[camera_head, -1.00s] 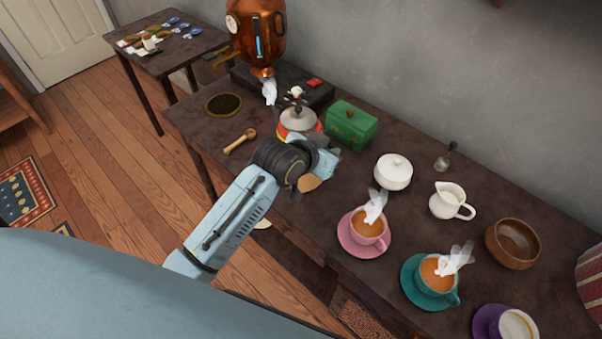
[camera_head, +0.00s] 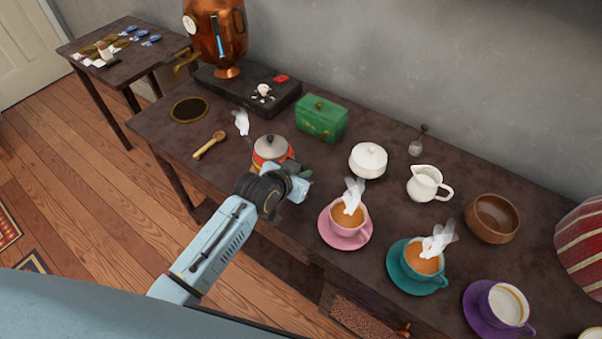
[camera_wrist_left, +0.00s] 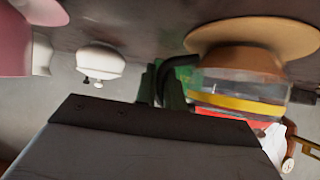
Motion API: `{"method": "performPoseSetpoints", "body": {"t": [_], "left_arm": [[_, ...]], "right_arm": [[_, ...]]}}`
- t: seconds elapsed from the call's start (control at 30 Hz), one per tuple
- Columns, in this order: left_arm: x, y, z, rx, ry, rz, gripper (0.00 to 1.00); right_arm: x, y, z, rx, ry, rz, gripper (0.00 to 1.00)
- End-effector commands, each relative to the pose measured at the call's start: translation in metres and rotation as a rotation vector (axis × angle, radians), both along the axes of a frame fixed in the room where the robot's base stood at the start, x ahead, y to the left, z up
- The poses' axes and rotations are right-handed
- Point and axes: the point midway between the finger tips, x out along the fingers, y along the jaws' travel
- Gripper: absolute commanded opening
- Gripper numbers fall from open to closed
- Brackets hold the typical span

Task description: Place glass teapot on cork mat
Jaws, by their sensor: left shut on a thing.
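The glass teapot (camera_head: 272,148), with a grey lid and a red and yellow band, is just beyond my left gripper (camera_head: 297,172). The wrist picture is upside down; there the teapot (camera_wrist_left: 240,92) shows clear glass above a brown lower part. My left gripper's fingers are shut on its black handle. The cork mat (camera_wrist_left: 302,38) is a round tan disc directly at the teapot's base in the wrist view. The base looks to meet it, but I cannot tell whether it bears weight. My right gripper is not in view.
A green box (camera_head: 321,118) and a white sugar bowl (camera_head: 368,161) stand behind and right of the teapot. A steaming cup on a pink saucer (camera_head: 340,239) is close to my gripper's right. A wooden scoop (camera_head: 208,145) lies left. A copper urn (camera_head: 216,35) stands at the back.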

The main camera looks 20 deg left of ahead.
Motion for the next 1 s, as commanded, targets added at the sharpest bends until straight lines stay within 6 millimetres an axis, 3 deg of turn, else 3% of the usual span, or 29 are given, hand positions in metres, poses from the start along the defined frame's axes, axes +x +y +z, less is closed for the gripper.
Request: {"method": "performPoseSetpoints", "body": {"t": [0.27, 0.3, 0.43, 0.77, 1.0], "left_arm": [[0.002, 0.0, 0.002, 0.001, -0.01, -0.001, 0.0], [0.0, 0.0, -0.001, 0.0, -0.001, 0.0, 0.16], [0.0, 0.0, -0.001, 0.0, -0.001, 0.0, 0.32], [0.0, 0.0, 0.002, 0.0, -0.001, 0.0, 0.32], [-0.025, 0.008, 0.021, 0.002, 0.0, -0.001, 0.32]], "right_arm": [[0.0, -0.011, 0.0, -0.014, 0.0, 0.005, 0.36], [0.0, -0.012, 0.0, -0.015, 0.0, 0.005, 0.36], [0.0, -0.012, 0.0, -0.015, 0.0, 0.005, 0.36], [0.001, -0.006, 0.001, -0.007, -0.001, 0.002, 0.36], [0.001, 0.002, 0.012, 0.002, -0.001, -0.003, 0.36]]}}
